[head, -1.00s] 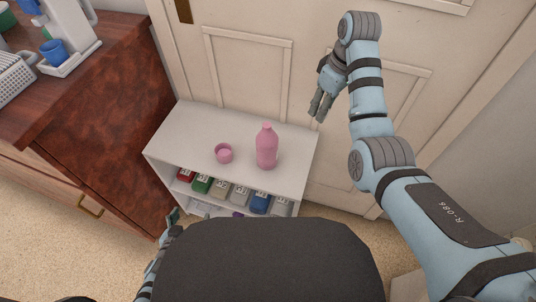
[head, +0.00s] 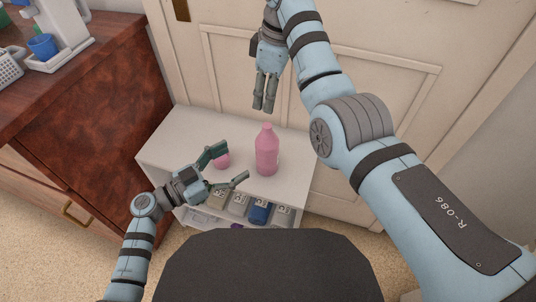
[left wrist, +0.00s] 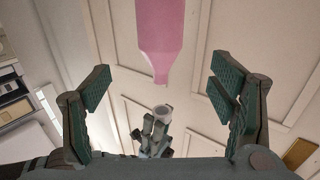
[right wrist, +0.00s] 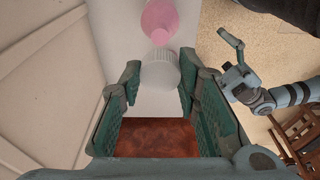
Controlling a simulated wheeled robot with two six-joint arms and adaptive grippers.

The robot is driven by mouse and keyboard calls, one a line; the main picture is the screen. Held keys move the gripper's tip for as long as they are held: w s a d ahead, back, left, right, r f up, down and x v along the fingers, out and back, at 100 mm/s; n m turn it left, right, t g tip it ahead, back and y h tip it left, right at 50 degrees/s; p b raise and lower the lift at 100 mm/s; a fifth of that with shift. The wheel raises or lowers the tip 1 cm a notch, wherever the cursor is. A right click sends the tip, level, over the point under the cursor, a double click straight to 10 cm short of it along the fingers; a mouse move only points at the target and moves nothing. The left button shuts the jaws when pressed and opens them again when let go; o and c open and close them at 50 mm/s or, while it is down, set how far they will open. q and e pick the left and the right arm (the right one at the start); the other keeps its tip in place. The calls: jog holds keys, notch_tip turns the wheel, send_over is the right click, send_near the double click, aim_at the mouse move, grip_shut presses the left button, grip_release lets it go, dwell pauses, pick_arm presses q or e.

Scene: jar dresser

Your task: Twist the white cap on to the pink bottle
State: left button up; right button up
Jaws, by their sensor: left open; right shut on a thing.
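The pink bottle (head: 266,155) stands upright on the white shelf unit's top (head: 180,128). My left gripper (head: 229,165) is open at the shelf's front edge, left of the bottle and apart from it. In the left wrist view the bottle (left wrist: 166,35) shows ahead, between the spread fingers. My right gripper (head: 264,109) points down, just above the bottle in the head view. It is shut on the white cap (right wrist: 160,70). The cap (left wrist: 163,111) also shows at its fingertips in the left wrist view. The cap cannot be made out in the head view.
A small pink cup (head: 222,161) sits left of the bottle, partly hidden by a left finger. Several coloured boxes, one blue (head: 260,212), fill the shelf below. A dark wooden cabinet (head: 95,115) stands at left. A panelled door (head: 225,60) is behind.

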aim_at(267, 142)
pick_arm(q)
jog(key=x, duration=1.1)
jog(key=shift+w+d, duration=0.1)
jog(key=shift+d, duration=0.05)
jog(key=c, duration=1.8)
jog(key=shift+o, duration=0.2)
pick_arm(e)
jog(key=shift+s+d+f, duration=0.1)
jog(key=shift+d+f, duration=0.05)
jog(key=shift+f, duration=2.4)
jog(key=shift+f, duration=0.1)
jog(key=shift+f, duration=0.75)
pick_arm(q)
grip_shut()
pick_arm(e)
jog(key=shift+f, duration=0.6)
